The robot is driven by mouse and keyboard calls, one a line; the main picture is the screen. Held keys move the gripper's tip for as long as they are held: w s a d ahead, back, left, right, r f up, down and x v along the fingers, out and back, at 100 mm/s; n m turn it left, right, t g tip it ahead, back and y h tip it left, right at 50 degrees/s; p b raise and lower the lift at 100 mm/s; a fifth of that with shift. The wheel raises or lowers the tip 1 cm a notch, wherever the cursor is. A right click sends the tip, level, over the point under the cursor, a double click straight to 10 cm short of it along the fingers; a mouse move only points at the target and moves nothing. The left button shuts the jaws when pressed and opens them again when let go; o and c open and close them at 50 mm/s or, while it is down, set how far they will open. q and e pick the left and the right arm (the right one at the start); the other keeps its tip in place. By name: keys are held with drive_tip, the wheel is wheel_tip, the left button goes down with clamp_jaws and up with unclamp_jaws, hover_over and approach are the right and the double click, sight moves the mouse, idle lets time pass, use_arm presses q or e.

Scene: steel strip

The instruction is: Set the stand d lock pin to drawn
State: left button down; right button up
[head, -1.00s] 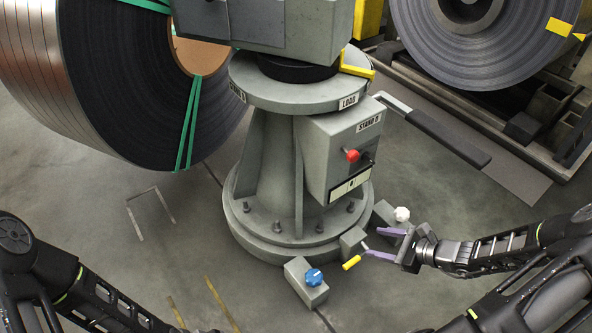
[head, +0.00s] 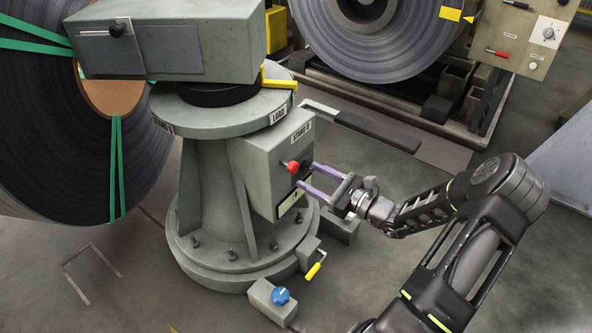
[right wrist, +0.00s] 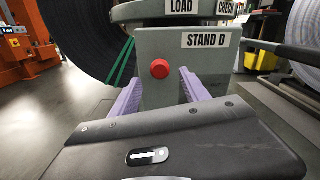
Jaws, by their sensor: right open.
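The stand D box (head: 262,160) is a grey housing on the side of the pedestal, labelled STAND D. A red round knob (head: 293,166) sticks out of its face; it also shows in the right wrist view (right wrist: 160,69). I cannot tell for sure whether this knob is the lock pin. My right gripper (head: 306,176) is open and empty, its purple fingers pointing at the box face. In the right wrist view the fingers (right wrist: 160,92) stand either side of the knob, lower in the picture. The black handle beside the knob is hidden. My left gripper is out of view.
A blue knob (head: 280,295) and a yellow-handled lever (head: 315,269) sit on small grey boxes at the pedestal's foot. A large strip coil (head: 60,120) stands at the left. A panel (head: 520,38) with a red handle is at upper right.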

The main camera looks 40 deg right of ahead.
sight(297, 169)
drive_tip(key=b+x, duration=0.1)
drive_tip(key=x, duration=0.5)
drive_tip(key=shift+s, duration=0.1)
drive_tip(key=shift+c, duration=0.3)
clamp_jaws()
idle(0.9)
